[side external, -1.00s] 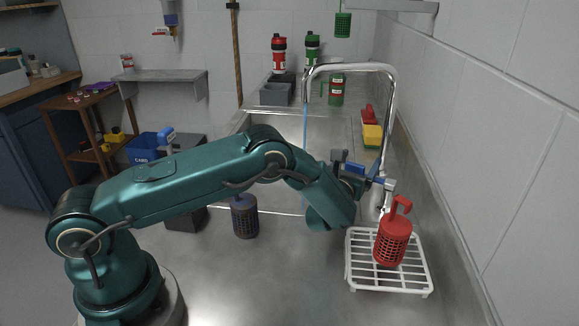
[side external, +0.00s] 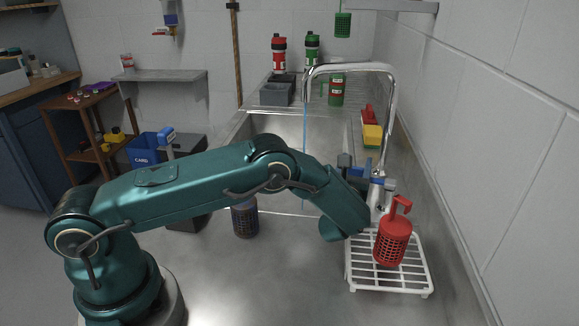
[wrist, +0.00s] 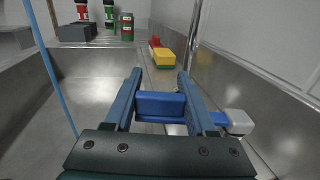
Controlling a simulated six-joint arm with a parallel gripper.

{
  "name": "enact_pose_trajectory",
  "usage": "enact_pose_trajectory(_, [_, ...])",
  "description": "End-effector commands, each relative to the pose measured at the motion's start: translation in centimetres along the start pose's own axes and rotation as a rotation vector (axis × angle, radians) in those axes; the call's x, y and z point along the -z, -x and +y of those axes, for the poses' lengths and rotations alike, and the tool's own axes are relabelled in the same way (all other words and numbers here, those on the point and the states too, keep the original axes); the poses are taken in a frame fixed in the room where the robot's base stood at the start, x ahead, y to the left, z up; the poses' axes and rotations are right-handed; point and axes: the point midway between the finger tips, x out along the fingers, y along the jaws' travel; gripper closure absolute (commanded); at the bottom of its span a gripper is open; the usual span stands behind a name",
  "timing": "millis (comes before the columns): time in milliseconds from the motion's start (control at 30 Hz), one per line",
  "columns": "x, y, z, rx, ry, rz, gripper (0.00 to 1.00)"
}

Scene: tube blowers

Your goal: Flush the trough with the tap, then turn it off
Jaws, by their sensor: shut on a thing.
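The chrome tap (side external: 391,100) arches over the metal trough (side external: 268,127). A thin blue stream of water (side external: 305,135) runs from its spout down into the trough; it also shows at the left of the wrist view (wrist: 52,75). The tap's blue handle (wrist: 160,105) lies between my fingers, with a pale end piece (wrist: 238,122) to its right. My gripper (wrist: 160,80) is shut on this handle. In the side view my gripper (side external: 358,165) is beside the tap's base, partly hidden by my wrist. The trough's near part is hidden behind my arm.
A white rack (side external: 400,283) with a red basket (side external: 392,243) stands close to my wrist. A dark basket (side external: 244,220) stands behind my arm. A yellow block (side external: 372,137) lies on the right ledge, and the wall bounds the right side.

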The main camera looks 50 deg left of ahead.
Motion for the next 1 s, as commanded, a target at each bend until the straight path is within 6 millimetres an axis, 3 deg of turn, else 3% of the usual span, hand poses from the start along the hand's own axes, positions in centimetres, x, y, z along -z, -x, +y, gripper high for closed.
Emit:
enact_pose_trajectory(200, [-0.1, 0.8, 0.2, -0.091, 0.002, -0.003, 1.00])
enact_pose_trajectory(533, [-0.1, 0.9, 0.3, -0.100, 0.002, -0.002, 1.00])
enact_pose_trajectory(567, [-0.1, 0.9, 0.3, -0.100, 0.002, -0.002, 0.37])
enact_pose_trajectory(600, [-0.1, 0.8, 0.3, -0.100, 0.002, -0.002, 0.21])
enact_pose_trajectory(633, [-0.1, 0.9, 0.3, -0.100, 0.002, -0.001, 0.14])
enact_pose_trajectory(1000, [0.0, 1.2, 0.2, -0.098, 0.000, 0.001, 0.14])
